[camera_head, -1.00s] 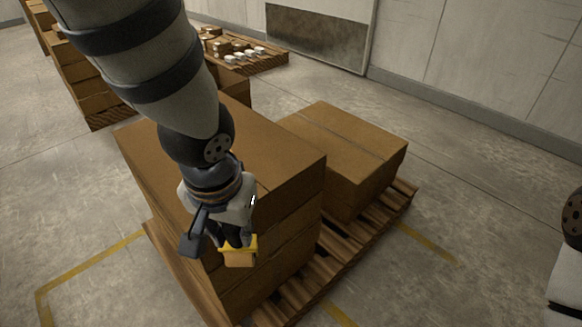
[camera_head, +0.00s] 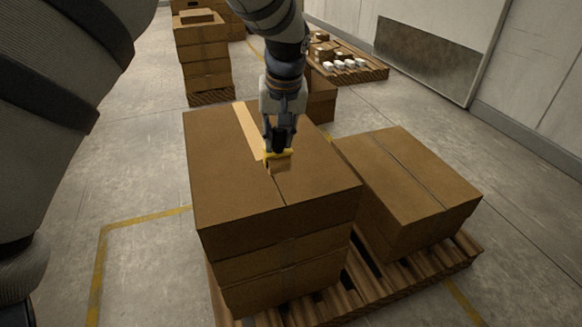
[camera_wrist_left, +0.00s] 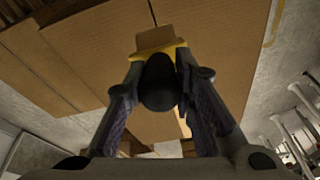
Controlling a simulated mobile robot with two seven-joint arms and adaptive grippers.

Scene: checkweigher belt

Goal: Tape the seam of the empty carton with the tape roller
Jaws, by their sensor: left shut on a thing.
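The carton (camera_head: 215,165) is a large brown box on top of a stack, its top face up. A pale strip of tape (camera_head: 247,130) lies along its seam from the far edge to about the middle of the top. The nearer part of the seam (camera_head: 280,192) shows as a bare dark line. My left gripper (camera_head: 279,146) is shut on the tape roller (camera_head: 277,162), a yellow and tan tool, at the near end of the strip. The roller also shows between the fingers in the left wrist view (camera_wrist_left: 162,42), at the carton's top. My right gripper is out of view.
A second, lower carton (camera_head: 410,185) stands to the right on the same wooden pallet (camera_head: 440,262). Stacked boxes (camera_head: 203,55) stand behind, and a far pallet (camera_head: 362,74) holds small goods. Floor is open at left, with yellow lines (camera_head: 150,220).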

